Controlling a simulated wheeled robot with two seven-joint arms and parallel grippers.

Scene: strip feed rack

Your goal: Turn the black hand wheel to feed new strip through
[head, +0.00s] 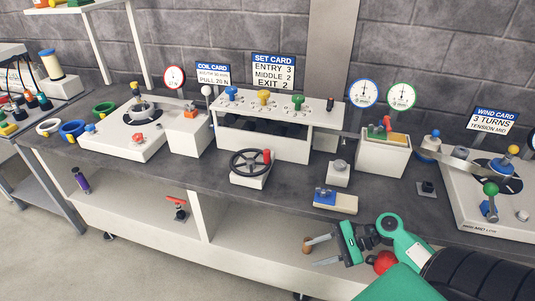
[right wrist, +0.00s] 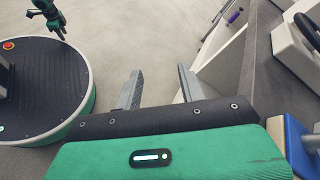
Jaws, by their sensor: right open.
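The black hand wheel (head: 236,163) is on a small white block at the bench front, in the middle of the head view. It has spokes and a red knob (head: 267,156) at its right rim. Part of its dark rim (right wrist: 306,30) shows at the right wrist view's top right edge. My right gripper (head: 316,250) is open and empty, in front of and below the bench edge, right of the wheel and apart from it. Its two fingers (right wrist: 158,80) are spread over bare floor in the wrist view. My left gripper (right wrist: 55,25) shows small at that view's top left; its opening is unclear.
Behind the wheel stands a white rack (head: 262,145) with blue, yellow and green knobs. A lower shelf (head: 140,204) lies under the bench. The front floor is clear.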

